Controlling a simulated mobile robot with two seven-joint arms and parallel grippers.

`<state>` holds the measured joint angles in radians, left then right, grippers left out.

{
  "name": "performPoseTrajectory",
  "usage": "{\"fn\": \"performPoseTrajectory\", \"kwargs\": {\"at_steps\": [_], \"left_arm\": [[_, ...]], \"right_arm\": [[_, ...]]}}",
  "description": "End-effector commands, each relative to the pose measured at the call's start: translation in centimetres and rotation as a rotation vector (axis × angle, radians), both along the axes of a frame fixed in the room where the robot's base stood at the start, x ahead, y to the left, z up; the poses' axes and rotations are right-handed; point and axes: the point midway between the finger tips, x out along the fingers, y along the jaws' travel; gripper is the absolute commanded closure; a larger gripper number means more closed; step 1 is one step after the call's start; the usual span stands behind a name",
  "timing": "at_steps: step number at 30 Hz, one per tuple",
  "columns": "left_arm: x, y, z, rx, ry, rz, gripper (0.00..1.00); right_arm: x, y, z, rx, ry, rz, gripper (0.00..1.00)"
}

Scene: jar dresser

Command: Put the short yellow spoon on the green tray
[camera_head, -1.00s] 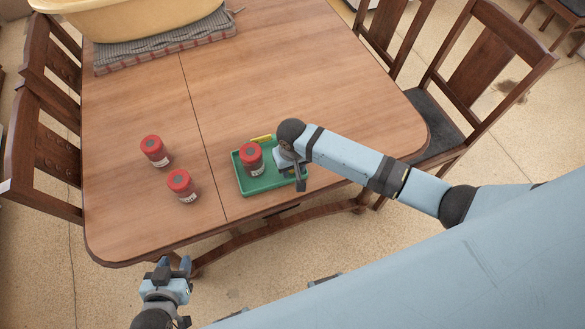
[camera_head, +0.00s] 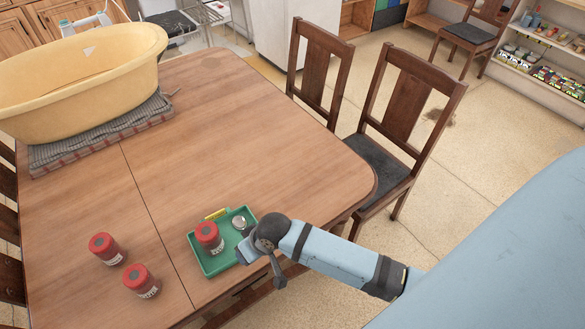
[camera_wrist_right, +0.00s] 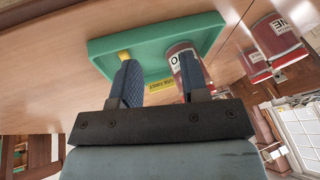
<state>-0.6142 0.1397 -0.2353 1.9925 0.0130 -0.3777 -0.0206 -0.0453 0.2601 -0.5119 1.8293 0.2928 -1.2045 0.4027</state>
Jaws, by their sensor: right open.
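The green tray (camera_head: 207,269) lies on the table at its near edge. A red-lidded jar (camera_head: 209,238) stands on it. A small silver round piece (camera_head: 239,222) shows on the tray right of that jar; I cannot tell if it is part of the spoon. A short yellow piece (camera_wrist_right: 124,55), probably the spoon's handle, shows over the tray beside one finger in the right wrist view. My right gripper (camera_wrist_right: 160,82) is open, low at the tray's right side, its fingertips partly hidden in the head view. My left gripper is out of view.
A yellow strip with dark writing (camera_head: 217,214) is at the tray's far edge. Two red-lidded jars (camera_head: 106,249) (camera_head: 141,281) stand left of the tray. A large yellow tub (camera_head: 80,85) sits on a folded cloth (camera_head: 100,137) at the back left. Chairs (camera_head: 395,120) stand at the right. The table's middle is clear.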

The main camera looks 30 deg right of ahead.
Motion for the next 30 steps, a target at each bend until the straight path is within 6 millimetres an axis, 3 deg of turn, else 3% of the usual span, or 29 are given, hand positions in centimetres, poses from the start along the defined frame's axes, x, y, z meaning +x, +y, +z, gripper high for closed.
{"fn": "performPoseTrajectory", "kwargs": {"at_steps": [1, 4, 12, 17, 26, 30], "left_arm": [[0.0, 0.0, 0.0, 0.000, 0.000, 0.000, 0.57], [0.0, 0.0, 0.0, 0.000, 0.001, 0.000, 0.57], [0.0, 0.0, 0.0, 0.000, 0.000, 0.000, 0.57], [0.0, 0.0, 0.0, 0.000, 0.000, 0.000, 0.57], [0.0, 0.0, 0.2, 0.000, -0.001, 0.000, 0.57], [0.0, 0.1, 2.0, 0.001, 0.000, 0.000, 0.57]], "right_arm": [[-1.8, -0.1, -0.8, 0.030, -0.062, -0.002, 0.59], [-4.3, -1.1, -1.5, 0.050, -0.224, -0.003, 0.59], [-10.3, -5.4, -0.8, -0.043, -0.557, -0.002, 0.59], [-11.7, -6.5, -0.3, -0.082, -0.626, 0.005, 0.59], [-11.7, -6.6, -0.1, -0.086, -0.634, 0.007, 0.59], [-11.7, -6.7, 1.7, -0.087, -0.633, 0.005, 0.59]]}}
